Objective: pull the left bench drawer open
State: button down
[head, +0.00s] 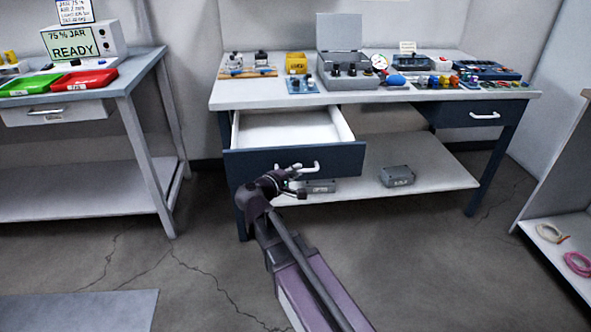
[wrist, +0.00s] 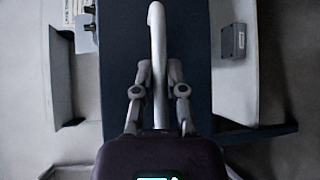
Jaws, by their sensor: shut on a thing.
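The left bench drawer (head: 239,165) is pulled well out of the bench in the head view. Its front is dark blue and its white inside looks empty. My gripper (head: 292,177) is at the drawer front, shut on the white bar handle (head: 312,168). In the wrist view the handle (wrist: 157,40) runs between the two fingers of my gripper (wrist: 160,88), with the dark drawer front (wrist: 118,60) behind it. Part of the handle is hidden by my gripper.
The bench top (head: 240,98) carries a grey case (head: 340,82) and several small parts. A right drawer (head: 490,112) is shut. Grey boxes (head: 397,176) lie on the lower shelf (head: 440,180). Another table (head: 150,60) stands left. The floor before the bench is clear.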

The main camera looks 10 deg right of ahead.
jog(key=shift+s, duration=0.7)
jog(key=c, duration=0.7)
grip_release()
jog(key=shift+s, duration=0.1)
